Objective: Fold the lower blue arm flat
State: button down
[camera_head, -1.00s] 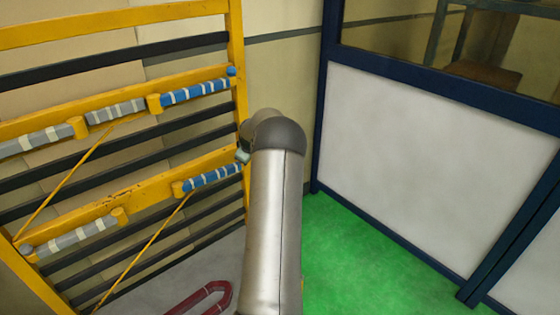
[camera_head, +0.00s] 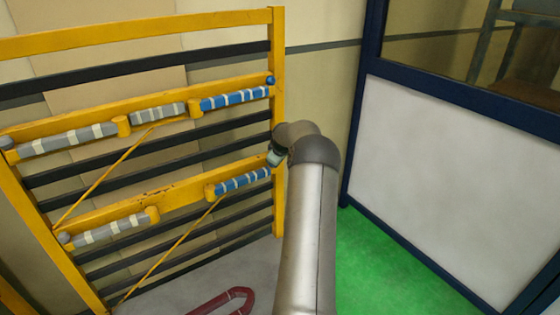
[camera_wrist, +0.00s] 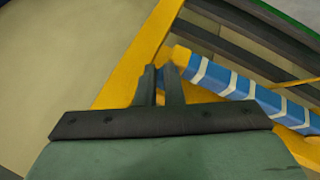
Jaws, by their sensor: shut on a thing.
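The lower blue arm (camera_head: 243,181), with white bands, lies along the lower yellow rail in the head view, running from a yellow hinge block on its left to my gripper on its right. In the wrist view the blue arm (camera_wrist: 245,90) runs from my fingertips toward the right. My gripper (camera_wrist: 160,70) is shut on the arm's end, with the two dark fingers close together. In the head view my gripper (camera_head: 276,154) shows at the rack's right post, partly hidden by my own arm.
The yellow rack (camera_head: 277,60) has black crossbars. An upper blue arm (camera_head: 235,98) and grey banded arms (camera_head: 68,139) lie along its rails. A dark red tube loop (camera_head: 225,302) lies on the floor. A blue-framed white panel (camera_head: 450,165) stands right; green floor (camera_head: 385,260) is clear.

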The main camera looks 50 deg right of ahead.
jog(key=s+r+b, duration=0.3)
jog(key=s+r, duration=0.6)
jog(key=shift+a+b, duration=0.3)
jog(key=shift+a, duration=0.05)
